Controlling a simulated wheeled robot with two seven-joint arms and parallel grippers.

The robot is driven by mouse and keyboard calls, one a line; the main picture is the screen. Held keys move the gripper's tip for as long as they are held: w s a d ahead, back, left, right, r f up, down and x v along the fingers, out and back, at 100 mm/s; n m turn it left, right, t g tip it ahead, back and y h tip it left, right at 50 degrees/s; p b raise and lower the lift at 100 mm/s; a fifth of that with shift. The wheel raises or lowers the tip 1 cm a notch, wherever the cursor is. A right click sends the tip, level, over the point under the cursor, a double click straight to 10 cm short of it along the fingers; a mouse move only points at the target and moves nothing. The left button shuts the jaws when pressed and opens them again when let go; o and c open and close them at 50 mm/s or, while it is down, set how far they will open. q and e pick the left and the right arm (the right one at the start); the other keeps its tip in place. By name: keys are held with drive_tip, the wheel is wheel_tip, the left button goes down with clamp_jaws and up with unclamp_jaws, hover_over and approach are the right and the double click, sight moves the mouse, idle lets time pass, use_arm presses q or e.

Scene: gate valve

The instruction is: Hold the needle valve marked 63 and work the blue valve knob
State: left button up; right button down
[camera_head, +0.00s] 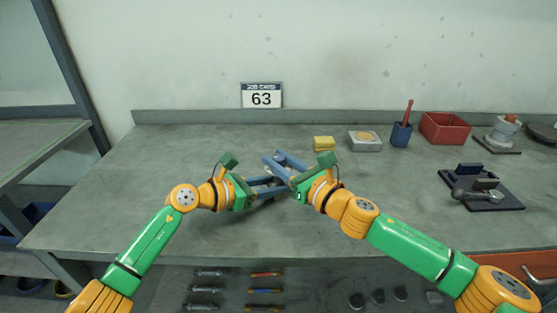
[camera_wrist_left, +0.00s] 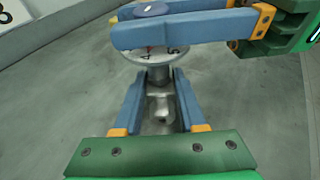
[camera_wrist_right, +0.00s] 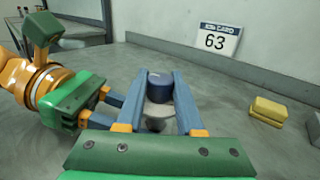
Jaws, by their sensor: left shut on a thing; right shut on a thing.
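The needle valve has a grey metal body (camera_wrist_left: 160,105) and a pale dial plate (camera_wrist_left: 158,54) with small figures. Its blue knob (camera_wrist_left: 152,9) sits on top. My left gripper (camera_head: 287,184) is shut on the valve body, with a finger on each side of it. My right gripper (camera_head: 272,156) is shut on the blue knob, which shows between its fingers in the right wrist view (camera_wrist_right: 160,88). The right fingers cross above the left ones. In the head view the fingers mostly hide the valve. I cannot read a 63 on it.
A job card (camera_head: 262,95) reading 63 stands at the wall. A yellow block (camera_head: 323,143), a grey box (camera_head: 365,141), a blue cup (camera_head: 401,134) and a red bin (camera_head: 445,128) stand at the back. A dark fixture (camera_head: 480,188) is at right. The bench's left side is clear.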

drive_tip(key=c, duration=0.5)
unclamp_jaws()
drive_tip(key=shift+c, duration=0.2)
drive_tip(key=v, duration=1.2)
use_arm(q)
drive_tip(key=o, duration=1.1)
drive_tip(key=shift+c, duration=0.2)
drive_tip(key=shift+a, duration=0.15)
